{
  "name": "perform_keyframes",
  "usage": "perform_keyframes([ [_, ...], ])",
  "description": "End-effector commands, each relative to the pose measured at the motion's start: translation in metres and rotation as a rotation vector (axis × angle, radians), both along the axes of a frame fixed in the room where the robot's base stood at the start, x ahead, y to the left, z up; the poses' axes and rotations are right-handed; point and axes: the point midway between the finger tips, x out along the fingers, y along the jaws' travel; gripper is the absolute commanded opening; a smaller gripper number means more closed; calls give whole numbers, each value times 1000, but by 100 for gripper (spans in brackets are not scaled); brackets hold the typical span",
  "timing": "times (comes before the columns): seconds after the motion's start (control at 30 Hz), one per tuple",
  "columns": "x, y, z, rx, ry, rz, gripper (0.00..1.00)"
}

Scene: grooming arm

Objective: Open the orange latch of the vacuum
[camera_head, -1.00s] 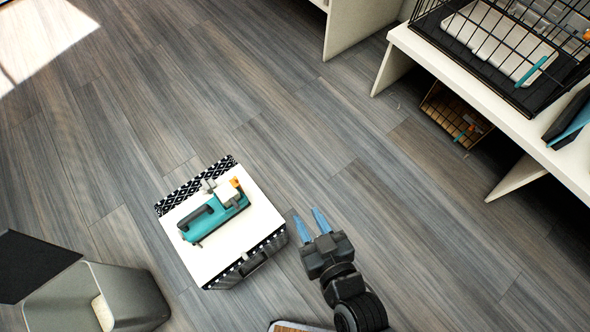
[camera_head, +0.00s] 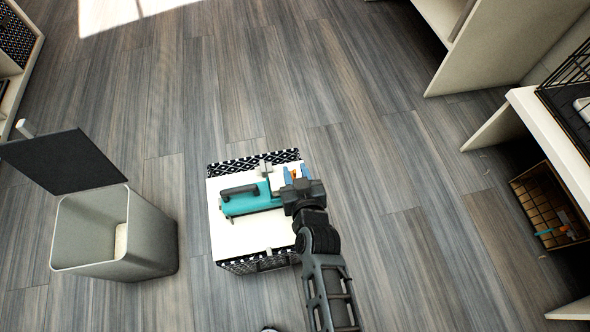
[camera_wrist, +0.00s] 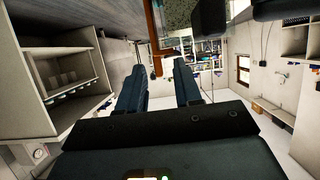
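The teal vacuum (camera_head: 248,204) lies on the white top of a black-and-white patterned box (camera_head: 240,240) in the head view. My gripper (camera_head: 295,176) is at the vacuum's right end, its blue fingers pointing away from me. A bit of the orange latch (camera_head: 294,174) shows between the fingers in the head view. In the wrist view, my gripper (camera_wrist: 158,75) has its two dark fingers apart, and the orange latch (camera_wrist: 155,45) hangs just beyond and between the tips. I cannot tell whether a finger touches it.
A grey bin (camera_head: 150,236) with its dark lid (camera_head: 62,160) raised stands left of the box. At the right are a white bench (camera_head: 560,140) and a wire basket (camera_head: 550,205) on the floor. The floor around the box is mostly clear.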

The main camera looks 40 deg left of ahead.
Motion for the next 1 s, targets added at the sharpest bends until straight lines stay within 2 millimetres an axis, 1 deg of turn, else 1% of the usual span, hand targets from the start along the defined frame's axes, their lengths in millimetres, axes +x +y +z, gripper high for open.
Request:
perform_keyframes([
  [0.03,3,4,-3,-1,-1,0,34],
  [0.13,7,8,-5,0,-1,0,34],
  [0.47,8,9,-5,0,0,-1,33],
  [0.8,8,9,-5,0,0,-1,1],
  [1.0,8,9,-5,0,0,-1,0],
])
